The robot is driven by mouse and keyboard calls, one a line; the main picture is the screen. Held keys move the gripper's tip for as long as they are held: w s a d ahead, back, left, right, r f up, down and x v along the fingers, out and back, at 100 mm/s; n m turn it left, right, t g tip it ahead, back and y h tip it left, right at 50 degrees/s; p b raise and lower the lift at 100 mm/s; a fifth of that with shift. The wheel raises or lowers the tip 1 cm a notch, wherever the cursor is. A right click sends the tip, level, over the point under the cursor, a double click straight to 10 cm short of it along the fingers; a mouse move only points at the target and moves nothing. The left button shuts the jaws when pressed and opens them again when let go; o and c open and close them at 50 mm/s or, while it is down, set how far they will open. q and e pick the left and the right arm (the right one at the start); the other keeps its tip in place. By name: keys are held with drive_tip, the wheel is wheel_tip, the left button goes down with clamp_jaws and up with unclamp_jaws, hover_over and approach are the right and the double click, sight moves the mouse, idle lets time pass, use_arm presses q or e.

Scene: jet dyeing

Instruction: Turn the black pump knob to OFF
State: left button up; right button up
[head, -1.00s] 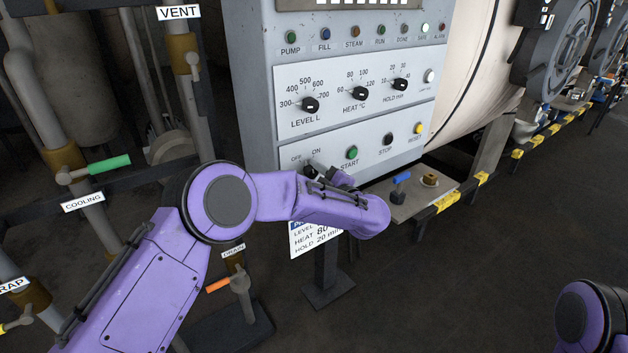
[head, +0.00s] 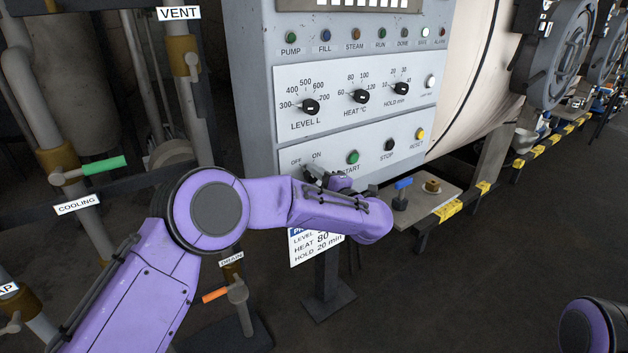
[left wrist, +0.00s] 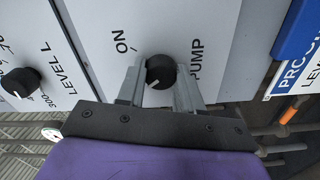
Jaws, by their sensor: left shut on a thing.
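The black pump knob (left wrist: 160,72) sits between the two fingers of my left gripper (left wrist: 160,80) in the left wrist view. My left gripper is shut on the knob. A small pale mark shows on the knob's lower-left side, away from the ON label (left wrist: 121,46). The OFF label is hidden in the left wrist view. In the head view my left gripper (head: 318,176) is at the panel just below the OFF label (head: 296,162) and the ON label (head: 317,156), and largely hides the knob. My right gripper is not in view.
The control panel (head: 262,95) has level, heat and hold knobs above, with the green START (head: 353,157), black STOP (head: 389,144) and yellow RESET (head: 420,133) buttons to the right. A settings card (head: 315,245) hangs below. Valve pipes stand on the left.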

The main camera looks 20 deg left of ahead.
use_arm(q)
drive_tip(key=o, duration=1)
drive_tip(key=shift+o, duration=0.2)
drive_tip(key=b+v, duration=0.1)
drive_tip(key=v, duration=0.9)
drive_tip(key=shift+s+d, duration=0.2)
drive_tip(key=shift+w, duration=0.1)
